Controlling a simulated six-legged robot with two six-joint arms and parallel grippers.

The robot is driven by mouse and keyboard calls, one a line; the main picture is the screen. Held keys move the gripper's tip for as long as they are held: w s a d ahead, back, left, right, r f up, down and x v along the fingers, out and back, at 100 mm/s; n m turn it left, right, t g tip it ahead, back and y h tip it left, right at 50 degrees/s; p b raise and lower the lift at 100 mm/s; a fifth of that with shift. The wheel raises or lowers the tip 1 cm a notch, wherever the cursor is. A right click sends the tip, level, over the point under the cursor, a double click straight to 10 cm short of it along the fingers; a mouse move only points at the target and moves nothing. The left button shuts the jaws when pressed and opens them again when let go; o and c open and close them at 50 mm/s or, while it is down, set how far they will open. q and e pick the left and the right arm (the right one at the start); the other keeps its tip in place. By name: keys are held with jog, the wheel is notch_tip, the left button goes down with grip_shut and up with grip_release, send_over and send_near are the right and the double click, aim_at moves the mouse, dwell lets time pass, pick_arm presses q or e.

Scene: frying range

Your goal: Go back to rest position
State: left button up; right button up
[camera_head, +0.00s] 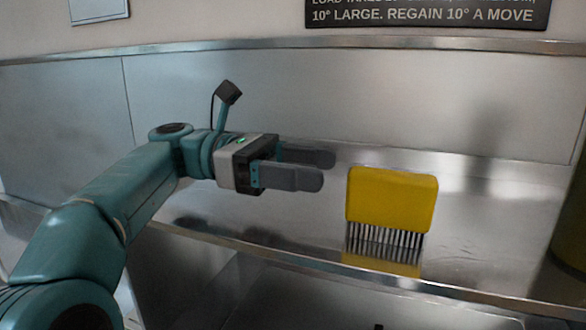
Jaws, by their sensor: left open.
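My left gripper (318,169) reaches in from the left over the steel shelf. Its two grey fingers are apart, point to the right, and hold nothing. A yellow block-shaped brush (391,200) with dark bristles stands to the right of the fingertips, with a gap between them. Its bristles point down at the shelf, and its yellow reflection shows in the metal below. My right gripper is not in this view.
The steel shelf (480,235) is mostly clear and has a raised front edge. A steel back wall (350,95) rises behind it. A dark sign (430,14) hangs above. Part of a yellow object (571,225) shows at the right edge.

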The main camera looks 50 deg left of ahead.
pick_arm(q)
jog(key=v, duration=0.2)
jog(key=shift+s+a, duration=0.15)
jog(key=shift+a, duration=0.05)
dwell(0.5)
